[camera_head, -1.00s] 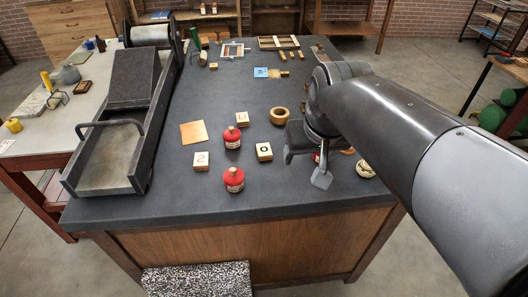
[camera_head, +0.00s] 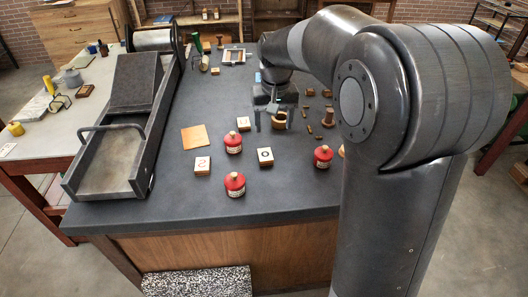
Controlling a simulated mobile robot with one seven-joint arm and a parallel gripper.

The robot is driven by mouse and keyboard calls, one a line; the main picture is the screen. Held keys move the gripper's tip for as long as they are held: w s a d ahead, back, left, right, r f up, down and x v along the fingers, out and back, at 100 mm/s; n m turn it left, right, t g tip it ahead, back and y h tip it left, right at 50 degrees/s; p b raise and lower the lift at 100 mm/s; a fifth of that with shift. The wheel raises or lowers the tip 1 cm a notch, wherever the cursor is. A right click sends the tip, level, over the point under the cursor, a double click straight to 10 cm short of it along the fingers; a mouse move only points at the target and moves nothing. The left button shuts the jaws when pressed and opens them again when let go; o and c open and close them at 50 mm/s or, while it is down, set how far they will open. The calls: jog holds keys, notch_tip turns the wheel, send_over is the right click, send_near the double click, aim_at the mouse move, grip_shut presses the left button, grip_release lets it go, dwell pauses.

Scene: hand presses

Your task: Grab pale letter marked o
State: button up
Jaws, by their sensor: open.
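The pale letter block marked o (camera_head: 265,156) lies on the dark tabletop, its dark "O" facing up. A red bottle (camera_head: 234,184) stands to its front left and another red bottle (camera_head: 323,156) to its right. My gripper (camera_head: 272,125) is behind the o block, above the table, with its fingers apart and pointing down.
Pale blocks marked 2 (camera_head: 202,166) and U (camera_head: 244,123), a third red bottle (camera_head: 233,142) and an orange-tan sheet (camera_head: 195,138) lie left of the o block. A dark press bed (camera_head: 112,160) fills the table's left side. Several small wooden pieces (camera_head: 310,111) lie behind right.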

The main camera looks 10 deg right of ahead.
send_over(265, 154)
notch_tip(265, 154, down, 4)
jog(key=shift+g, duration=0.4)
notch_tip(265, 154, down, 11)
jog(key=shift+r, duration=0.1)
jog(key=shift+c, duration=0.4)
jog(key=c, duration=1)
